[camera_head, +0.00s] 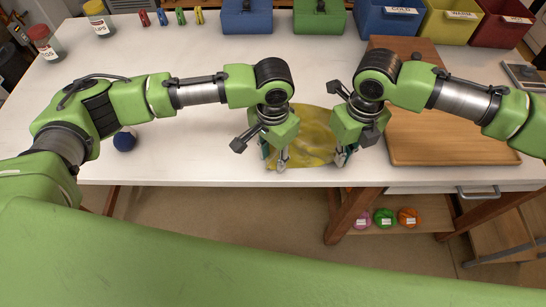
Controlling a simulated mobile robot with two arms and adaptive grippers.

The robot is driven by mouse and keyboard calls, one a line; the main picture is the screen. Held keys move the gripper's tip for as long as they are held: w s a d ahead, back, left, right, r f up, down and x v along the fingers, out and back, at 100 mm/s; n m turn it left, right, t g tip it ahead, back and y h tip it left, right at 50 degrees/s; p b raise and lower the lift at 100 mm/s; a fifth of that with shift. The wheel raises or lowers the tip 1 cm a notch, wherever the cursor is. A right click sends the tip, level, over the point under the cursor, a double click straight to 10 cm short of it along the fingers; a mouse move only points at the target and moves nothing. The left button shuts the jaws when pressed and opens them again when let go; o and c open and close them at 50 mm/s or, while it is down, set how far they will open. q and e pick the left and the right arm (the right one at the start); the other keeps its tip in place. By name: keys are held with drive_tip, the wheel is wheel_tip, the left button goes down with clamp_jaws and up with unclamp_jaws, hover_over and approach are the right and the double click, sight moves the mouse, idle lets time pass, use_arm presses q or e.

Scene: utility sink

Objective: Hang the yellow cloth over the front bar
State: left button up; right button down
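The yellow cloth (313,140) lies on the white tabletop near its front edge, between my two grippers and partly hidden by them. My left gripper (278,161) points down at the cloth's left side, with its fingertips low over the cloth. My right gripper (343,157) points down at the cloth's right edge. The view is too small to tell whether either gripper's fingers are closed on cloth. I cannot make out a front bar or a sink.
A brown wooden board (440,144) lies right of the cloth. A dark blue ball (125,140) sits at left. Blue (247,18) and green (319,18) boxes and several coloured bins stand at the back. A drawer handle (478,192) juts out at front right. The table's left-middle is clear.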

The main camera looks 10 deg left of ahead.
use_arm(q)
clamp_jaws()
idle(1.1)
drive_tip(key=shift+r, duration=2.5)
